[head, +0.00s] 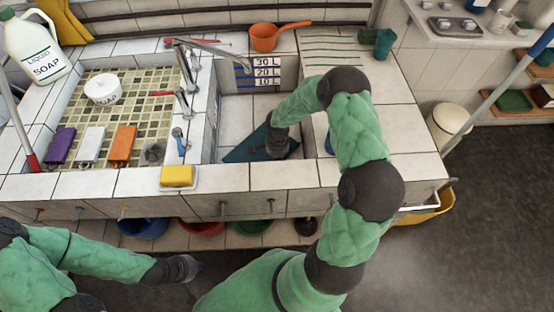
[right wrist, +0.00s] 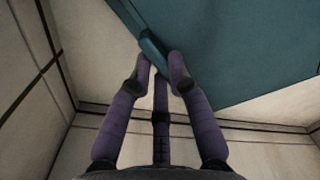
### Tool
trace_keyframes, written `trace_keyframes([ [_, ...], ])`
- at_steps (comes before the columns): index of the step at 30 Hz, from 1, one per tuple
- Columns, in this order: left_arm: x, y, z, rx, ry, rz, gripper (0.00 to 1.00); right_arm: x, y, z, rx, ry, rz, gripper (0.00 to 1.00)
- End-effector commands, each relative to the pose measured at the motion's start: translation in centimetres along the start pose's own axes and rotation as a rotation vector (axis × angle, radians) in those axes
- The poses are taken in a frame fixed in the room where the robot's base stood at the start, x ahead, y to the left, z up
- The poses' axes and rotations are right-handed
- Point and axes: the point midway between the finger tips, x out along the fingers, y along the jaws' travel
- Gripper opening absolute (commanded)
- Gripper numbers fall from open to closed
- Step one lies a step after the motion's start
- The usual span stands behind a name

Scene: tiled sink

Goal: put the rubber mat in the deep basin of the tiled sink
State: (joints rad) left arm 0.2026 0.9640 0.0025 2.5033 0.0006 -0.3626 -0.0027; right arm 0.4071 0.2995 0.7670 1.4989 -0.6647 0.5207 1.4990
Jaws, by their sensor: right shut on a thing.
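The rubber mat (head: 240,149) is a flat dark teal sheet inside the deep basin (head: 236,112), tilted in the picture near the front wall. In the right wrist view the mat (right wrist: 235,50) fills the top right, over pale tiles. My right gripper (right wrist: 160,68) is shut on a raised teal strip at the mat's edge. In the head view my right arm reaches down into the basin and hides part of the mat. I cannot tell whether the mat lies fully on the floor. My left gripper (head: 188,268) is outside, below the sink front; its finger opening is unclear.
The shallow basin (head: 130,122) at left holds a soap tub (head: 104,89) and purple, white and orange blocks. A faucet (head: 205,48) reaches over the deep basin. A yellow sponge (head: 177,176) sits on the front rim; an orange dipper (head: 265,38) is behind.

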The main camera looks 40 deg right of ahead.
Motion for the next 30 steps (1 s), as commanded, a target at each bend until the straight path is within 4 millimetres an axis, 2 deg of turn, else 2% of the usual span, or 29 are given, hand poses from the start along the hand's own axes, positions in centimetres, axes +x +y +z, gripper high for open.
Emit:
trace_keyframes([
  [9,0.3,-0.1,0.0,0.0,0.0,0.0,0.0,0.1,-0.1,-0.1,0.001,0.002,-0.003,0.0],
  [10,0.2,-0.1,0.0,0.0,0.0,0.0,0.0,0.1,0.0,0.0,0.0,0.001,-0.001,0.28],
  [12,0.1,-0.1,0.0,0.0,0.0,0.0,0.0,0.1,0.0,0.0,0.0,0.0,-0.001,0.43],
  [25,-0.3,0.1,0.0,0.0,0.0,0.0,0.0,-0.3,0.0,0.0,0.0,0.0,-0.001,0.43],
  [30,-1.4,0.5,0.1,0.0,0.0,0.0,0.0,-3.2,-0.1,-0.1,0.002,0.002,-0.004,0.43],
])
